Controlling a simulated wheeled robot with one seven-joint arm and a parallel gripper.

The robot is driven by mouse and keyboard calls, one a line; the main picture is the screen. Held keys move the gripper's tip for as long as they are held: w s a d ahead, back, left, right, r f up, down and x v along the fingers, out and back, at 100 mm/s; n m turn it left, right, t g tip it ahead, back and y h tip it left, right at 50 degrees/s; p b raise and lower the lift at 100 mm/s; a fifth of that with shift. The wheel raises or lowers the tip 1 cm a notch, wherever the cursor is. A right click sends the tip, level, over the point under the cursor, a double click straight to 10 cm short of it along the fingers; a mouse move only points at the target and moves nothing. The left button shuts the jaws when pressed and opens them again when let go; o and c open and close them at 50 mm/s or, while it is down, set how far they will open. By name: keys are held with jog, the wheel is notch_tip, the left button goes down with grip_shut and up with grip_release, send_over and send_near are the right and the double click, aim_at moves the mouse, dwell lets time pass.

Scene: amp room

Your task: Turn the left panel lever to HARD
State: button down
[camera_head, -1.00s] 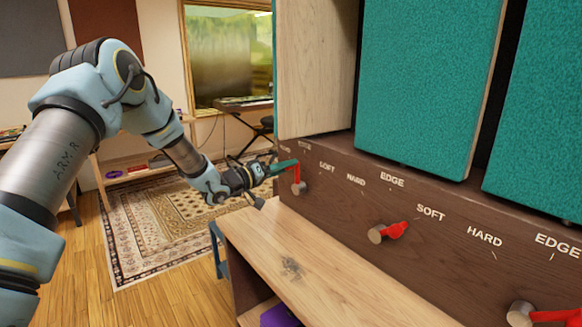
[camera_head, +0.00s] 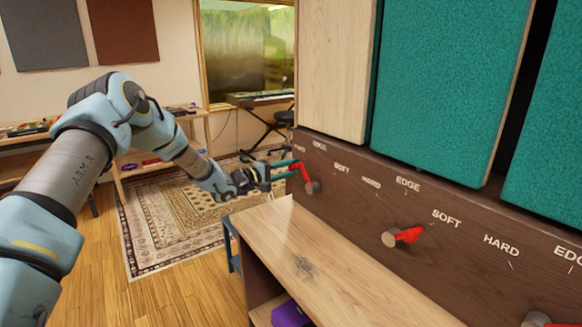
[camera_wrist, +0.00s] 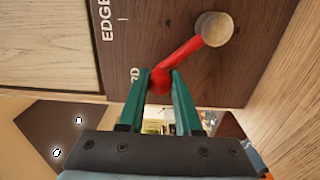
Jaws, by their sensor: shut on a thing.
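The left panel lever (camera_head: 303,172) is a red handle on a round metal hub (camera_head: 312,187), at the left end of the brown panel. In the wrist view, the red handle (camera_wrist: 190,52) runs from the hub (camera_wrist: 213,29) down-left into my gripper (camera_wrist: 161,86). My gripper (camera_head: 292,170) is shut on the handle's rounded end, one green finger on each side. In the wrist view the handle's end lies close to a label of which only "RD" (camera_wrist: 135,76) shows, with "EDGE" (camera_wrist: 107,20) farther up.
A second red lever (camera_head: 408,235) with SOFT, HARD and EDGE labels is farther right. A wooden shelf top (camera_head: 310,260) juts out below the panel. Teal speaker fronts (camera_head: 440,80) rise above it. Open floor with a rug (camera_head: 170,220) lies to the left.

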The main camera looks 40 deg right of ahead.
jog(key=shift+w+f, duration=0.1)
jog(key=shift+f, duration=0.05)
dwell(0.4)
jog(key=c, duration=0.6)
grip_release()
jog(key=a+b, duration=0.3)
jog(key=a, duration=0.8)
jog(key=shift+w, duration=0.3)
